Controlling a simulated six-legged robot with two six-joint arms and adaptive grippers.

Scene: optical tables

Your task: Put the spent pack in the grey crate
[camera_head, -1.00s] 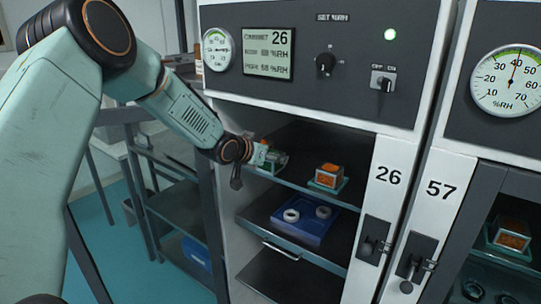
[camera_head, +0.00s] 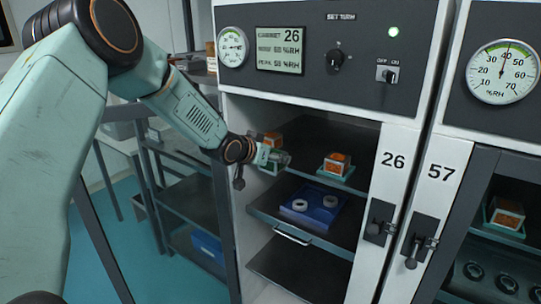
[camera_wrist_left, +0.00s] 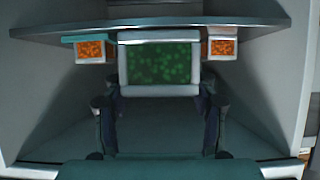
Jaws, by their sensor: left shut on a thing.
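The spent pack (camera_head: 282,157) is the green-filled one with a pale frame. It also shows large in the left wrist view (camera_wrist_left: 160,63). My left gripper (camera_head: 268,157) is shut on it at the left of the opening of cabinet 26, by the upper shelf. In the wrist view the fingers (camera_wrist_left: 160,115) reach to either side of it. The grey crate cannot be made out for sure; a light grey box (camera_head: 122,112) stands at the left, partly hidden by my arm. My right gripper is not in view.
Orange packs stand on the upper shelf, one behind my gripper (camera_head: 271,138) and one to the right (camera_head: 336,164). A blue tray (camera_head: 318,220) with two pale rings is on the shelf below. A side rack (camera_head: 190,205) stands left of the cabinet, with a blue bin (camera_head: 207,247).

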